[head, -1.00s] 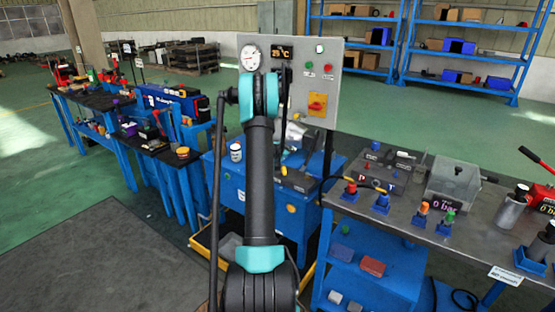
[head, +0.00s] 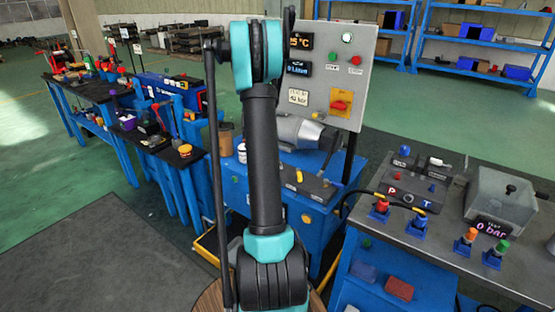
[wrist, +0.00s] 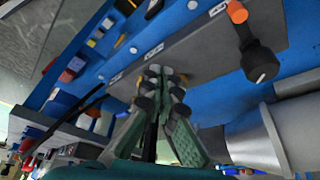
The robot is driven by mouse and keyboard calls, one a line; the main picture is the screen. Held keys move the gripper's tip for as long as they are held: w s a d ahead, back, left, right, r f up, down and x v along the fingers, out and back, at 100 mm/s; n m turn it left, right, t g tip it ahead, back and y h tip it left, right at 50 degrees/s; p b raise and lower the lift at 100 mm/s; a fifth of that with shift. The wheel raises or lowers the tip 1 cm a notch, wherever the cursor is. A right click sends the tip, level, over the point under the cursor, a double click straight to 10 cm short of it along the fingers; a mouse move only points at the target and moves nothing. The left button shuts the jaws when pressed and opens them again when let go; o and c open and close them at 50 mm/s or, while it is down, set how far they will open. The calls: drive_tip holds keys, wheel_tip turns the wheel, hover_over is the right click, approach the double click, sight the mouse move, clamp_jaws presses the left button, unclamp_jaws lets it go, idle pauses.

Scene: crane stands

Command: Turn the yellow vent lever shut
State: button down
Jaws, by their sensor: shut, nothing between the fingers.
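A small upright yellow piece (head: 299,176) stands on a dark block on the blue cabinet in the head view. It may be the vent lever, but it is too small to be sure. The wrist view shows my gripper (wrist: 162,78) with its fingers together and nothing between them. It is over a grey plate with a blue surface around it. An orange knob (wrist: 237,12) and a black knobbed handle (wrist: 259,62) lie to its upper right, apart from the fingers. In the head view my arm hides the gripper. I cannot pick out a yellow lever in the wrist view.
The grey control panel (head: 338,70) stands behind my arm, with a silver motor (head: 298,131) below it. Blue tables stand at left. Floor at lower left is clear.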

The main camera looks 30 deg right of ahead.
sight(299, 175)
drive_tip(key=x, duration=0.5)
drive_tip(key=shift+f, duration=0.2)
drive_tip(key=shift+s+d, duration=0.35)
drive_tip(key=shift+d, duration=0.2)
drive_tip(key=shift+s+d, duration=0.4)
drive_tip(key=shift+d, duration=0.15)
drive_tip(key=shift+s+d, duration=0.15)
drive_tip(key=shift+d, duration=0.2)
drive_tip(key=shift+s+d, duration=0.2)
drive_tip(key=shift+d, duration=0.15)
